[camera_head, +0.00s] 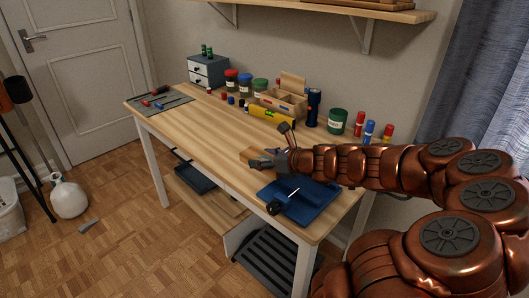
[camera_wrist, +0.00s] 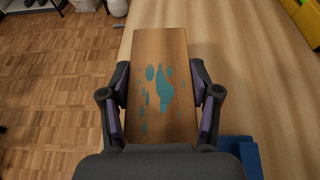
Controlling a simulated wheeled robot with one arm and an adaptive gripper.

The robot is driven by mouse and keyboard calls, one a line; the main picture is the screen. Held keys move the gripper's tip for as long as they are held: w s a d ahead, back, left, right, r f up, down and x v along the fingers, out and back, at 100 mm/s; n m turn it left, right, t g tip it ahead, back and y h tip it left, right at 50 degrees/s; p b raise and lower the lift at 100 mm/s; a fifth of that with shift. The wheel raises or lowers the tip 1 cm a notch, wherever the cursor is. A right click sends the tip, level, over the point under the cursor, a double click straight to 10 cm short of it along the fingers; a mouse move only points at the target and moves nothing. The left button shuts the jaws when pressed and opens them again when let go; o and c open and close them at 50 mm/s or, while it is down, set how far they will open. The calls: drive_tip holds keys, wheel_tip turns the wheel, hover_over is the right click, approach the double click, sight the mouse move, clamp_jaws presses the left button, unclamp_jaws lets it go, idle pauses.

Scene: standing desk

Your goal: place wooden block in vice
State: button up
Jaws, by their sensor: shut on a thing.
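The wooden block (camera_wrist: 160,75) is a brown rectangular piece with teal paint spots in the wrist view. My gripper (camera_wrist: 160,103) is shut on it, with a finger on each long side. In the head view my gripper (camera_head: 266,161) holds the block (camera_head: 248,154) over the desk, near its front edge and left of the vice. I cannot tell how high it is above the desk. The blue vice (camera_head: 308,198) sits at the desk's front right, below my arm, which hides part of it. Its dark screw end faces the front edge. A blue corner of it shows in the wrist view (camera_wrist: 248,155).
The wooden desk (camera_head: 195,115) has free room at its middle left. A mat with tools (camera_head: 160,102) lies at the left end. Jars, a wooden box (camera_head: 283,98), a yellow level (camera_head: 272,115), a blue flashlight (camera_head: 313,106) and several cans line the back. A shelf hangs above.

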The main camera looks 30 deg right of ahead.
drive_tip(key=shift+s+a, duration=0.5)
drive_tip(key=shift+s, duration=0.05)
